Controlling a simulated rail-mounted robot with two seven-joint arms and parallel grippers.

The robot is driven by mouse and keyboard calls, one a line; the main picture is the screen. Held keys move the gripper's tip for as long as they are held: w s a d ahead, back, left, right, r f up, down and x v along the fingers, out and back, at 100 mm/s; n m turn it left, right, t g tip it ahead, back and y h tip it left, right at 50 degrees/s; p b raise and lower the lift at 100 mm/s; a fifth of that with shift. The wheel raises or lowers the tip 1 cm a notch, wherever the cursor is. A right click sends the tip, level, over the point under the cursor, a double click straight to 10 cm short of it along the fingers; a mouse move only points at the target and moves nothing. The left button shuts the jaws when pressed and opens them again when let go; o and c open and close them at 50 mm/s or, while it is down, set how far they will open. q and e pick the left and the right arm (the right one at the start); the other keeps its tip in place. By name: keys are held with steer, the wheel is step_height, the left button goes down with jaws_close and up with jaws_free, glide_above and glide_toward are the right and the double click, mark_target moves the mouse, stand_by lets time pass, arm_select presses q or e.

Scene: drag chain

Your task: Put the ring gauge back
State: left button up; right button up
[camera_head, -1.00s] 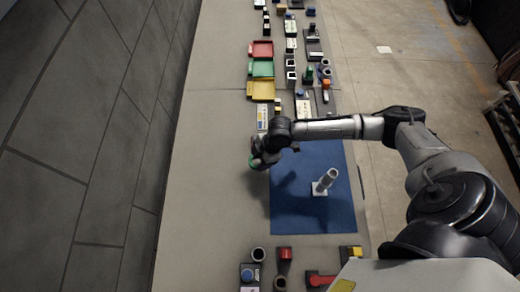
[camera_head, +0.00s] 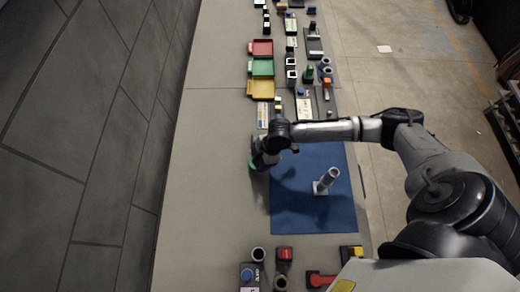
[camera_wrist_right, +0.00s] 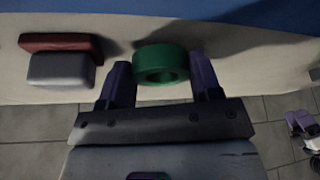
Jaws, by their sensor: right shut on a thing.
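My right gripper (camera_head: 256,162) is over the bench beside the left edge of the blue mat (camera_head: 300,222). It is shut on the green ring gauge (camera_wrist_right: 161,64), which sits between its two fingers in the right wrist view (camera_wrist_right: 162,76). In the head view only a bit of green shows at the fingertips, and the hand hides most of the ring. I cannot tell whether the ring touches the bench. My left gripper is not in view.
A grey post on a white base (camera_head: 327,181) stands on the mat. More parts, including a red block (camera_head: 285,254), lie near the front. The bench's left side is clear.

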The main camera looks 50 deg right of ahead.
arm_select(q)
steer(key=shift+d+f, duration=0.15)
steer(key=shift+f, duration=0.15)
arm_select(e)
steer(key=shift+f, duration=0.6)
steer(key=o, duration=0.9)
steer(key=shift+c, duration=0.2)
steer(key=shift+o, duration=1)
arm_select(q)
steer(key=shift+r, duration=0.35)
arm_select(e)
steer(key=v, duration=1.4)
